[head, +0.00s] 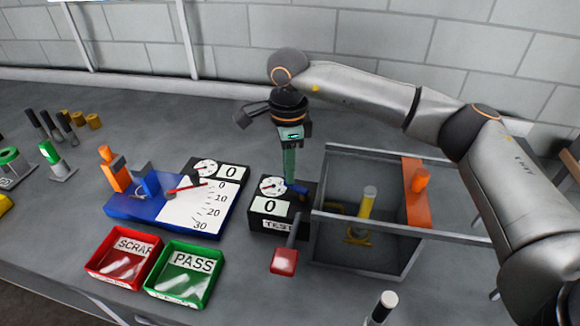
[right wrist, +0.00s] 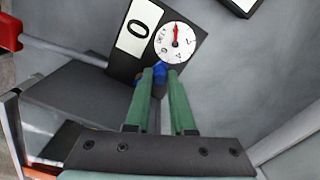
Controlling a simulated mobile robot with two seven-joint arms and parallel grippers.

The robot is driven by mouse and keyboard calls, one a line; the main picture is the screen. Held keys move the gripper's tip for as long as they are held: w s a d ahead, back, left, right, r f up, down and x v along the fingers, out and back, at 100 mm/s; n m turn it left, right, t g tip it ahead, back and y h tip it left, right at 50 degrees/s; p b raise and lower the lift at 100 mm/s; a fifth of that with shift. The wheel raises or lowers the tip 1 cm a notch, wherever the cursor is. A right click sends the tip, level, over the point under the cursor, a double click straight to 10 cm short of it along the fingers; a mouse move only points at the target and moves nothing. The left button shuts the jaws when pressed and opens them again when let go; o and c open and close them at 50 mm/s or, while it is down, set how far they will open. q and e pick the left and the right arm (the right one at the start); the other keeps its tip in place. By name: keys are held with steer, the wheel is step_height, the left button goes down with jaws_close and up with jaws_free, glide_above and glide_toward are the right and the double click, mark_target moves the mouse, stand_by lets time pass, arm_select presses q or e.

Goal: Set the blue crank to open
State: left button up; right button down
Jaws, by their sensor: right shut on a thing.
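The blue crank (head: 299,189) is a small blue handle at the right edge of the black TEST box (head: 268,228). In the right wrist view its blue end (right wrist: 160,70) shows between the green fingertips, just below the dial. My right gripper (head: 291,181) reaches down from above with its green fingers shut on the blue crank. The fingers hide part of the crank, and its full angle cannot be told. The box carries a round dial (right wrist: 175,43) with a red needle and a display (right wrist: 138,27) reading 0. My left gripper is not in view.
An open-topped, clear-walled case (head: 385,262) with a yellow cylinder (head: 366,203) inside stands right of the box. A red-ended lever (head: 284,260) juts out in front. A blue gauge fixture (head: 125,208), red SCRAP tray (head: 92,265) and green PASS tray (head: 154,290) lie left.

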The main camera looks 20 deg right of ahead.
steer(key=shift+a+r, duration=0.1)
stand_by(0.3)
steer(key=c, duration=1)
jaws_free()
steer(key=shift+c, duration=0.2)
step_height(320, 180, up, 12)
steer(key=shift+r+b, duration=0.25)
steer(key=shift+b, duration=0.15)
